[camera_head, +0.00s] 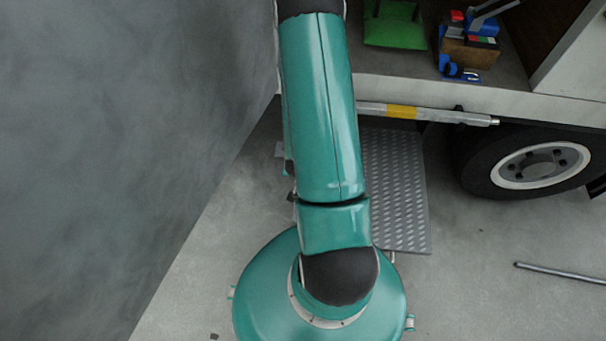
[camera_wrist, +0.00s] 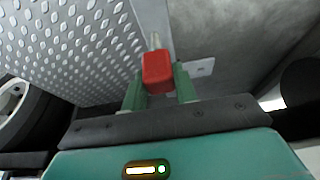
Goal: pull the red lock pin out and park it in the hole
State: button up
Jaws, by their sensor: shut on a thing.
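The red lock pin (camera_wrist: 157,72) shows in the wrist view as a red block-shaped head with a thin metal shaft pointing away from my gripper. My gripper (camera_wrist: 160,88) is shut on the red head, one green finger on each side. I cannot tell whether the shaft tip is inside anything. A small pale plate (camera_wrist: 201,67) with a dark spot, perhaps a hole, lies just right of the pin. In the head view my arm hides the gripper and pin.
The grey tread plate (camera_head: 400,190) hangs below the truck bed (camera_head: 440,88). A truck wheel (camera_head: 540,163) stands to the right. A metal rod (camera_head: 560,271) lies on the floor. A green object (camera_head: 395,27) and a toolbox (camera_head: 469,52) sit on the bed. A large grey surface fills the left.

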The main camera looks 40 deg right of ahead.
jog(key=shift+r, duration=1.45)
jog(key=shift+w, duration=0.1)
